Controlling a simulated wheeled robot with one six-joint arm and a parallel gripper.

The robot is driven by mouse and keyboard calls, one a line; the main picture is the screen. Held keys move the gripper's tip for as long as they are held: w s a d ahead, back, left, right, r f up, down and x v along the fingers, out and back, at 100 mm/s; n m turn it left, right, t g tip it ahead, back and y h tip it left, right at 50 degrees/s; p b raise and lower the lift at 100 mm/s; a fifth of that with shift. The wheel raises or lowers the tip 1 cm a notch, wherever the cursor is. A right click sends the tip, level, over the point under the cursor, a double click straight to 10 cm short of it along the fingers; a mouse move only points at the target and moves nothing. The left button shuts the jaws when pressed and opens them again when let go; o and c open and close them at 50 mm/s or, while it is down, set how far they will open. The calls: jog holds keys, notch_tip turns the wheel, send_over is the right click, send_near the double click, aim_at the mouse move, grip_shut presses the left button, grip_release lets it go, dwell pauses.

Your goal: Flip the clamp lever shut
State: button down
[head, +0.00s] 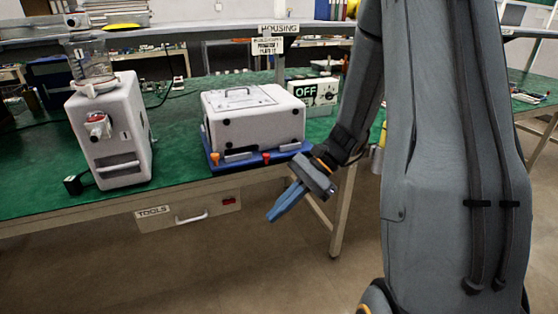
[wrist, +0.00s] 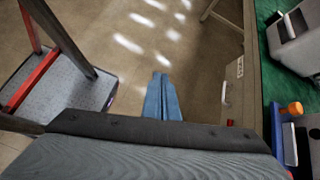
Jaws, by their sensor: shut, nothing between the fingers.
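A grey-white housing box (head: 252,118) with a top handle sits on a blue base (head: 228,163) near the front edge of the bench. An orange-topped knob or lever (head: 215,158) stands upright at the base's front left, and a red one (head: 266,157) is at its front middle. I cannot tell for certain which is the clamp lever. The orange one also shows at the right of the wrist view (wrist: 295,108). My gripper (head: 273,215), with blue fingers, is shut and empty. It hangs in front of the bench edge, apart from the base, over the floor.
A white machine (head: 108,130) with a red-marked knob and a glass beaker (head: 90,62) on top stands at the left. An OFF switch box (head: 311,93) is behind the housing. A drawer (head: 190,207) is under the bench edge. The green bench top is clear between the machine and housing.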

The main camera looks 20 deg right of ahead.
jog(key=w+d+m+t+y, duration=0.1)
jog(key=w+d+m+t, duration=0.5)
jog(key=d, duration=0.4)
jog(key=w+d+m+t+y, duration=0.2)
jog(key=w+d+m+t, duration=0.4)
jog(key=w+d, duration=0.2)
jog(key=shift+d+f+t, duration=0.3)
jog(key=shift+d+t, duration=0.1)
jog(key=shift+d, duration=0.6)
jog(key=shift+w+a+y, duration=0.1)
jog(key=shift+w+y, duration=0.05)
jog(key=shift+y, duration=0.15)
jog(key=p, duration=0.3)
send_near(266, 160)
jog(key=w+a+r, duration=0.1)
jog(key=w+a, duration=0.2)
jog(key=w, duration=0.2)
jog(key=shift+s+a, duration=0.2)
jog(key=shift+a, duration=0.05)
jog(key=shift+s+m+t, duration=0.1)
jog(key=shift+m+t, duration=0.2)
